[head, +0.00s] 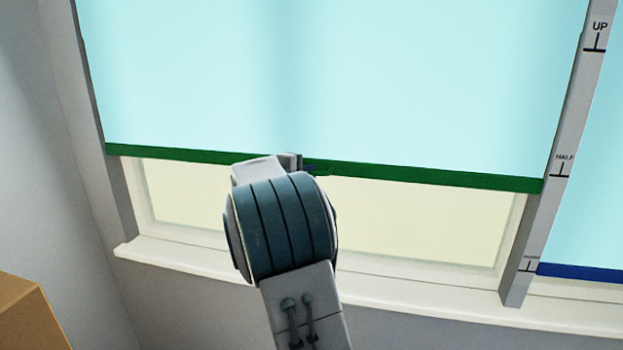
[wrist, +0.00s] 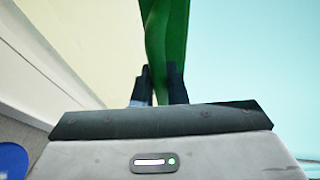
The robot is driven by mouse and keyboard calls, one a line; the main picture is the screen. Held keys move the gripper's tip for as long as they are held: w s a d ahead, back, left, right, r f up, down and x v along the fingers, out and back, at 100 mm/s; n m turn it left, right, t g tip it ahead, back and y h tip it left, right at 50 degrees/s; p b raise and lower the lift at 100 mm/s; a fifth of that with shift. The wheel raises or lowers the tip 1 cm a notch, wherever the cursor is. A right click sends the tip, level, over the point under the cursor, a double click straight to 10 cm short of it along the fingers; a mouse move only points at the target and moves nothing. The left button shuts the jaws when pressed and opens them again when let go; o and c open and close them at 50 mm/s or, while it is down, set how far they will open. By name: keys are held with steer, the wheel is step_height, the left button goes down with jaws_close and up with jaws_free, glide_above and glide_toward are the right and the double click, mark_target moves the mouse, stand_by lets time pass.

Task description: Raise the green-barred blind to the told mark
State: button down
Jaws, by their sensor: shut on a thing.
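The light blue blind (head: 330,70) hangs in the left window, with a green bar (head: 430,175) along its lower edge. The bar's right end is about level with the line under the HALF mark (head: 561,168) on the post, perhaps slightly below it. The UP mark (head: 597,38) is well above. A lower mark (head: 530,264) is too small to read. My gripper (wrist: 159,84) is shut on the green bar (wrist: 165,40), near the bar's middle, in the wrist view. In the head view my arm hides most of the gripper.
A second blind with a blue bar (head: 585,272) hangs right of the post (head: 535,220), much lower. A white sill (head: 190,262) runs below the window. A brown box (head: 28,315) stands at lower left. A blue rounded thing (wrist: 12,160) shows in the wrist view's corner.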

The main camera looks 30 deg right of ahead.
mark_target(320, 155)
steer(key=shift+r+p, duration=1.15)
steer(key=shift+r, duration=1.05)
steer(key=c, duration=1.5)
jaws_free()
steer(key=shift+o, duration=0.2)
steer(key=b+v, duration=0.3)
steer(key=v, duration=1.1)
